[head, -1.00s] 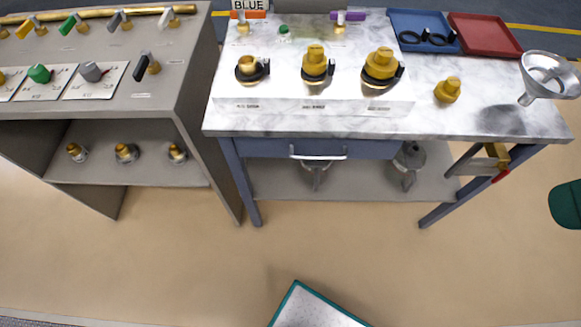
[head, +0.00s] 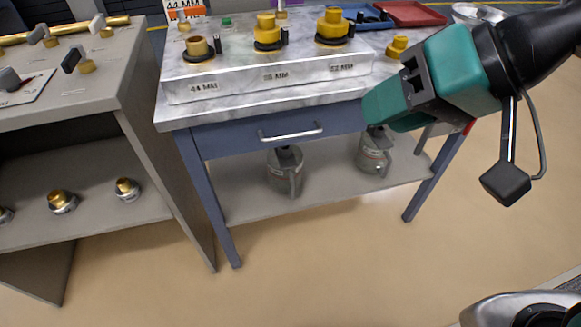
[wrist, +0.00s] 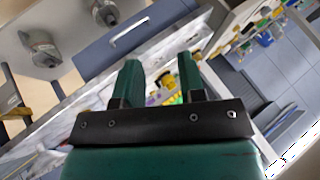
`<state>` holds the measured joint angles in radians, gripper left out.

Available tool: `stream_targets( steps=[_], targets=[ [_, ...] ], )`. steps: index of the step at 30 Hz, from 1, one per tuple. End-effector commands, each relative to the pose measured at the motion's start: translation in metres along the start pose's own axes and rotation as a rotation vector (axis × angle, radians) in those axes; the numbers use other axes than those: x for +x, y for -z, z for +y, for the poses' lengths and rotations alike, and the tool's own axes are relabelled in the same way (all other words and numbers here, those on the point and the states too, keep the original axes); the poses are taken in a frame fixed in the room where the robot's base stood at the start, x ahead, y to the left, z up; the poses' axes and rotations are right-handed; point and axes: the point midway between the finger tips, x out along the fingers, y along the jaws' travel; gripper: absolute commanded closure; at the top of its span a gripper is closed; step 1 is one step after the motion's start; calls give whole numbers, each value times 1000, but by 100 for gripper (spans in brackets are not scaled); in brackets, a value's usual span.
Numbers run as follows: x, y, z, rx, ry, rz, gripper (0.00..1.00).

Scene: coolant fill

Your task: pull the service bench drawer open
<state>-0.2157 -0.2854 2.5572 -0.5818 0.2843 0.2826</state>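The service bench drawer (head: 230,140) has a blue front and sits closed, flush under the marble bench top (head: 180,112). Its silver bar handle (head: 290,133) is in plain view in the head view. The drawer front (wrist: 112,50) and handle (wrist: 130,28) also show at the upper left of the wrist view. My gripper (head: 378,112) is green and lies to the right of the handle, apart from it, overlapping the drawer's right end in the head view. In the wrist view its two fingers (wrist: 160,66) stand apart with nothing between them.
A block with yellow-capped fittings (head: 270,82) stands on the bench top. Two metal jugs (head: 284,172) (head: 374,152) stand on the lower shelf (head: 320,190). A grey cabinet (head: 165,165) stands close on the left. The floor (head: 330,260) before the drawer is clear.

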Motion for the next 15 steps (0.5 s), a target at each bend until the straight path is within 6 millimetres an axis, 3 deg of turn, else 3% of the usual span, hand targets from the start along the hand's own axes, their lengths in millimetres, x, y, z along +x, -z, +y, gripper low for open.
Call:
stream_targets(
  steps=[1, 3, 15],
  targets=[
    [33, -13, 19, 32, 21, 42, 63],
    [54, -14, 29, 81, 57, 106, 63],
    [155, -26, 88, 370, 308, 439, 63]
  ],
)
